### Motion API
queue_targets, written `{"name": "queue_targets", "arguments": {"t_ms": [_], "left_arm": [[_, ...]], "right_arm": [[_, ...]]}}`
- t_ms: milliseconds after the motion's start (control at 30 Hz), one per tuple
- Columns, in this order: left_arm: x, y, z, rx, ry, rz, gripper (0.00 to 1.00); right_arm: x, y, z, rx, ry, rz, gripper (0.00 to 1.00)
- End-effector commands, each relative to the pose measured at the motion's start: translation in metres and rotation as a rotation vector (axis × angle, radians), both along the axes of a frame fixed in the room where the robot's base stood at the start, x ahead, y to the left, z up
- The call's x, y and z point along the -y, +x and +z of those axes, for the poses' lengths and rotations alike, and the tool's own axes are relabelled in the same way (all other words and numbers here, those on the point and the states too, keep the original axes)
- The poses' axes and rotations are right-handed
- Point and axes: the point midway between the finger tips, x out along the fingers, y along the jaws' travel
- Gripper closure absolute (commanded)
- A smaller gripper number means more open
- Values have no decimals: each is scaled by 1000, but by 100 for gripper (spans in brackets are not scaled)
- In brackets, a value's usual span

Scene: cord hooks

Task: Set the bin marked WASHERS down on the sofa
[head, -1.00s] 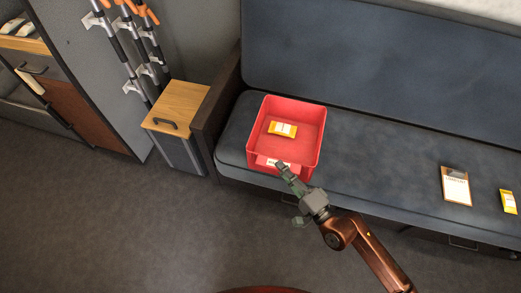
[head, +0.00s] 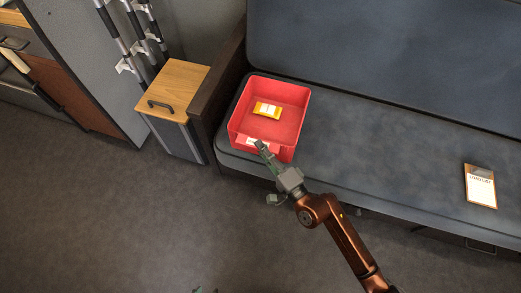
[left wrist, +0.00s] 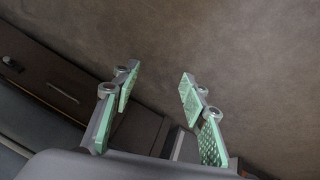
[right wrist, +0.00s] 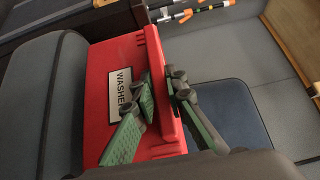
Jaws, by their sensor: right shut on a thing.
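The red bin (head: 299,120) is at the left end of the sofa (head: 370,146), close to the armrest. Its front edge is near the seat's front edge; whether its base fully rests on the seat is hard to tell. A yellow packet with a white label (head: 267,110) lies inside. My right gripper (head: 262,148) is shut on the bin's front wall. My left gripper (left wrist: 158,90) is open and empty; only its tips (head: 204,291) show at the head view's bottom edge.
A clipboard with a paper (head: 480,186) lies on the seat at the right. A wooden-topped cabinet with a handle (head: 175,88) stands left of the dark armrest (head: 213,92). The middle of the seat is clear. Open floor (head: 110,215) lies in front.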

Motion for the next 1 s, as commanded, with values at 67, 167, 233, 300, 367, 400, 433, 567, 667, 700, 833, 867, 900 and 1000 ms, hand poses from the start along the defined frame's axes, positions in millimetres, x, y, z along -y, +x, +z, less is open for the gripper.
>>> {"name": "queue_targets", "arguments": {"t_ms": [67,167,233,300,367,400,433,567,667,700,833,867,900,1000], "left_arm": [[1,2,-2,11,-4,2,60],[6,6,-10,39,-18,12,60],[2,6,-22,63,-8,12,60],[-1,6,-33,92,2,13,60],[-3,7,-40,119,8,14,60],[-5,7,-44,135,12,13,60],[-5,8,-46,147,14,13,60],[-8,9,-50,181,18,15,60],[-8,10,-50,190,19,14,60],[-8,10,-50,191,19,15,60],[-8,10,-49,191,19,15,60],[-8,10,-49,191,19,15,60],[-8,10,-50,191,19,15,60],[-8,10,-52,196,20,14,60]], "right_arm": [[-2,2,1,6,2,-1,100],[-5,6,-8,4,3,0,100],[-4,6,-16,2,3,-1,100],[-4,5,-24,1,2,-1,100],[-4,5,-29,1,2,-1,100],[-4,5,-31,2,1,-1,100],[-4,5,-33,2,2,-1,100],[-4,5,-36,4,1,-1,100],[-4,5,-34,7,1,-1,100],[-4,5,-34,7,1,0,100],[-4,5,-33,7,2,0,100],[-4,5,-33,7,2,0,100],[-4,5,-34,7,1,0,100],[-4,5,-38,7,1,-1,100]]}}
